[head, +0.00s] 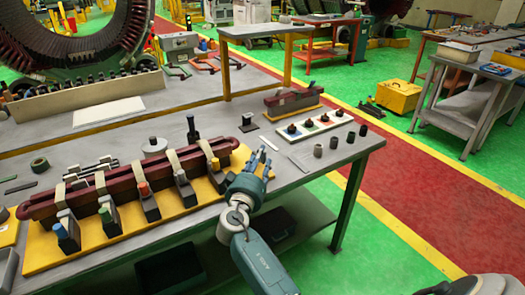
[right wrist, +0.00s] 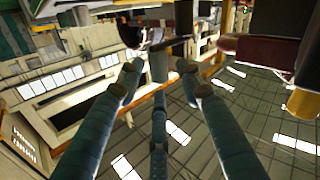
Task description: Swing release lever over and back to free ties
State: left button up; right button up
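A long dark red bar (head: 130,182) with several pale ties lies on a yellow base plate (head: 160,212) on the workbench. I cannot tell which part is the release lever. My right gripper (head: 262,158) is just right of the bar's right end, above the bench, fingers pointing away. In the right wrist view its fingertips (right wrist: 159,75) are apart, with a grey block (right wrist: 158,64) showing between or beyond them; no contact is clear. My left gripper is out of view.
A dark upright post (head: 192,128) stands behind the long bar. The bench's right end has some free room.

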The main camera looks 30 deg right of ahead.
aim_at(263, 157)
jog(key=shift+x, duration=1.75)
grip_shut()
